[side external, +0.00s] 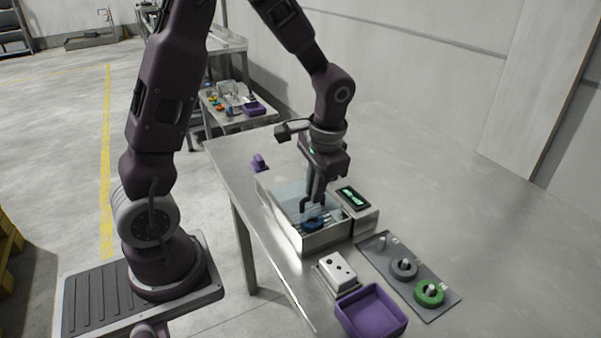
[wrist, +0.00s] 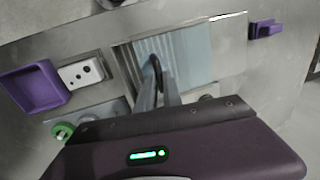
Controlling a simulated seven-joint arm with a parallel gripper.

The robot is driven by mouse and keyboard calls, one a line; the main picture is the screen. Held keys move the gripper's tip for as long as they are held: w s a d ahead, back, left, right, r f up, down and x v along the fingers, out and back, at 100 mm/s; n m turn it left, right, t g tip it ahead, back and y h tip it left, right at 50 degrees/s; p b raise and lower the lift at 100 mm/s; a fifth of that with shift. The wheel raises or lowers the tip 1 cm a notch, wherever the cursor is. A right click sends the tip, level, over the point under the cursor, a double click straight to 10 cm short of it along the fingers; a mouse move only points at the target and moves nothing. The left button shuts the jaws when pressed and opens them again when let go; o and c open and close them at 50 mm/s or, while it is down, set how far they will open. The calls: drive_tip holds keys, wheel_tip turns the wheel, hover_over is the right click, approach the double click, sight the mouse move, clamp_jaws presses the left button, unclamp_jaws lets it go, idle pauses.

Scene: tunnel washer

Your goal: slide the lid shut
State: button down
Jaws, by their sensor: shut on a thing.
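The washer tank (side external: 325,241) is an open-topped metal box on the bench. Its pale blue, see-through lid (side external: 287,194) lies over part of the top; the lid also shows in the wrist view (wrist: 190,50). A dark looped handle (wrist: 156,66) stands up from the lid. My gripper (side external: 313,203) points down at the lid, its fingers shut on the handle; the fingers also show in the wrist view (wrist: 160,88). A blue ring (side external: 313,223) shows in the near part of the tank. The fingers partly hide the handle and lid.
A box with a green display (side external: 353,197) stands right of the tank. A white block with dark holes (side external: 338,271), a purple tray (side external: 371,312) and a grey peg board with grey and green rings (side external: 408,275) are nearer. A purple piece (side external: 259,162) lies behind. The right bench is clear.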

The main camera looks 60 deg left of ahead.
drive_tip(key=d, duration=0.4)
drive_tip(key=shift+w+d, duration=0.1)
drive_tip(key=shift+d, duration=0.2)
drive_tip(key=c, duration=1.5)
unclamp_jaws()
drive_tip(key=shift+r, duration=0.15)
drive_tip(key=s+d+r+t+h, duration=0.1)
drive_tip(key=s+r+t, duration=0.1)
drive_tip(key=s+r, duration=0.4)
drive_tip(key=s+d+r+t, duration=0.15)
drive_tip(key=s+r, duration=0.25)
drive_tip(key=r, duration=0.4)
drive_tip(key=s, duration=0.2)
drive_tip(key=s+d+t, duration=0.1)
drive_tip(key=s, duration=0.1)
drive_tip(key=s+d+t+h, duration=0.1)
drive_tip(key=s, duration=0.1)
drive_tip(key=shift+s+r, duration=0.35)
drive_tip(key=shift+s, duration=0.05)
